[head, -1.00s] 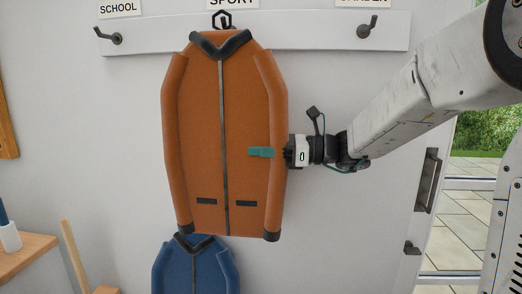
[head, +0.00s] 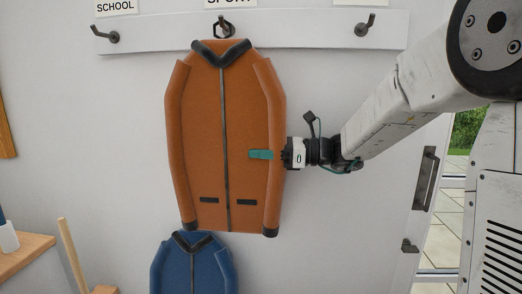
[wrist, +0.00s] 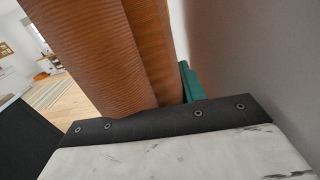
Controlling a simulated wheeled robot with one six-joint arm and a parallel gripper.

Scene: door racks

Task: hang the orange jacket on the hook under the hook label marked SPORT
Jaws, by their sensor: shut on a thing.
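The orange jacket (head: 205,140) is upright in front of the wall in the head view, its dark collar just below the middle hook (head: 224,30). The SPORT label (head: 231,3) is cut off by the top edge above that hook. My gripper (head: 272,154) is shut on the right side of the jacket, with a teal finger lying across its front. In the wrist view the orange jacket (wrist: 95,45) fills the upper left, and a teal finger (wrist: 189,82) shows beside it. Whether the jacket's loop touches the hook cannot be told.
The white hook rail (head: 300,33) also carries a left hook (head: 113,37) under the SCHOOL label (head: 115,6) and a right hook (head: 365,27). A blue jacket (head: 195,265) is low behind the orange one. A door handle (head: 425,180) is at right, a wooden shelf (head: 25,250) at lower left.

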